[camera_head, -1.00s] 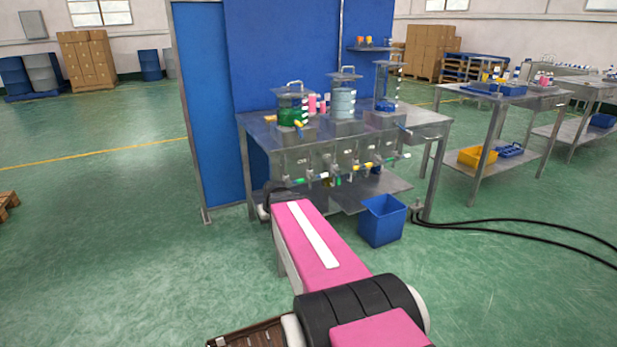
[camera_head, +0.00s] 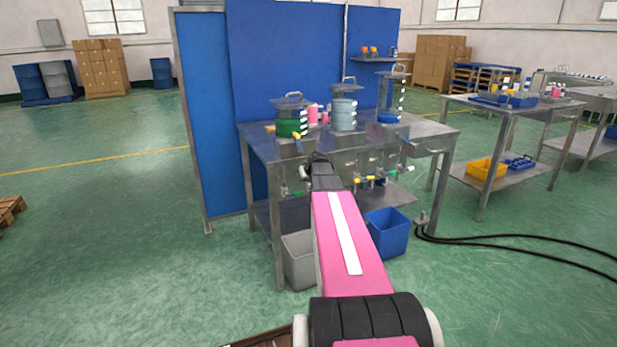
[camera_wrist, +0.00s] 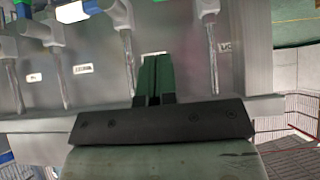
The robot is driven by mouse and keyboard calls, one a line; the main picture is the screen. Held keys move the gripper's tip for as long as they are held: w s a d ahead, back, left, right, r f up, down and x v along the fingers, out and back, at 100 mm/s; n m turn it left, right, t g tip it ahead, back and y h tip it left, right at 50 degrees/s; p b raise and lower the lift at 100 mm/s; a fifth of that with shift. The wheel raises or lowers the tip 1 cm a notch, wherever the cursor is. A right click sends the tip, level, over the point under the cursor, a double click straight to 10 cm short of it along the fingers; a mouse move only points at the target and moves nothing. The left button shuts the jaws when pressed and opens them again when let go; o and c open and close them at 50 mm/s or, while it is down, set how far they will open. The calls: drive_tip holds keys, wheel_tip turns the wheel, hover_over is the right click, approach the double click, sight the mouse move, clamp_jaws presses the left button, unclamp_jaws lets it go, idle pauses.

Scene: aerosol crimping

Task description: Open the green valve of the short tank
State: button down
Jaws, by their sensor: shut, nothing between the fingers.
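In the head view a left tank with green contents (camera_head: 291,128), a grey-blue middle tank (camera_head: 344,114) and a slimmer right tank with blue at its base (camera_head: 389,112) stand on the metal bench. I cannot tell for certain which is the short tank. Green valve parts show small below the bench front, at the left (camera_head: 298,193) and at the right (camera_head: 408,169).
A blue bin (camera_head: 388,234) and a grey bin (camera_head: 299,258) stand below the bench (camera_head: 262,150). Several thin metal pipes with white fittings (camera_wrist: 122,14) cross the wrist view. Black cables (camera_head: 500,235) lie on the floor at right. The floor at left is open.

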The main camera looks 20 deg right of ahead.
wheel_tip(320, 180, down, 7)
drive_tip(key=w, duration=0.3)
idle(0.5)
